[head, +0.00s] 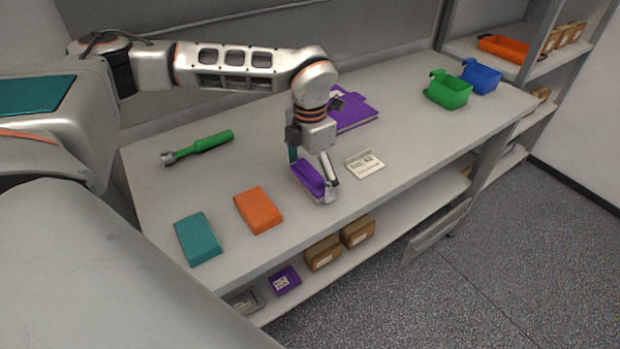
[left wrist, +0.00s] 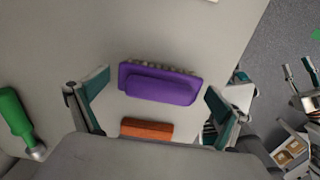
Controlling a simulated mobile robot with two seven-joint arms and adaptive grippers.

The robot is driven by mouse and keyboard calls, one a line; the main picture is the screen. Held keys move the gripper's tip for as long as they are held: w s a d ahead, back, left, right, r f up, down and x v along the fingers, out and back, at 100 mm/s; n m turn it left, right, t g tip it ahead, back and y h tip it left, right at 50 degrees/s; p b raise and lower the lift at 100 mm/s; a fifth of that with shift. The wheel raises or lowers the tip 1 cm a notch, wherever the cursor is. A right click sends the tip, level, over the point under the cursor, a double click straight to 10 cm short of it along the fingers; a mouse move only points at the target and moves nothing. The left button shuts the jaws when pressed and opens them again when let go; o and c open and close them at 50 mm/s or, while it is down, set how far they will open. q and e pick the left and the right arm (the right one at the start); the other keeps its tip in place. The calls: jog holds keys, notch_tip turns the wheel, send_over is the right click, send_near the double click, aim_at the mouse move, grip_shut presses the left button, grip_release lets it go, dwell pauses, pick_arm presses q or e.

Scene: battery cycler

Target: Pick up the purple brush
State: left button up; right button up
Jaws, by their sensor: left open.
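The purple brush (head: 308,179) lies on the grey workbench near its front edge. In the left wrist view the brush (left wrist: 160,84) shows whole, its purple back facing the camera and a row of bristles along its far edge. My left gripper (head: 313,167) is above the brush, pointing down. Its two teal-padded fingers (left wrist: 156,97) are open, one beyond each end of the brush, and nothing is held. In the head view the gripper hides part of the brush. Part of what looks like my right gripper (left wrist: 299,72) shows at the right edge of the left wrist view, small and unclear.
An orange block (head: 259,210) and a teal block (head: 198,239) lie left of the brush. A white label card (head: 365,164) is close on its right. A green-handled tool (head: 200,146), a purple binder (head: 355,113), and green (head: 448,92) and blue (head: 482,77) bins are farther away.

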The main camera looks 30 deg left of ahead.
aim_at(310, 168)
pick_arm(q)
jog(key=c, duration=1.2)
jog(key=shift+c, duration=0.2)
notch_tip(310, 168, up, 20)
jog(key=shift+o, duration=0.9)
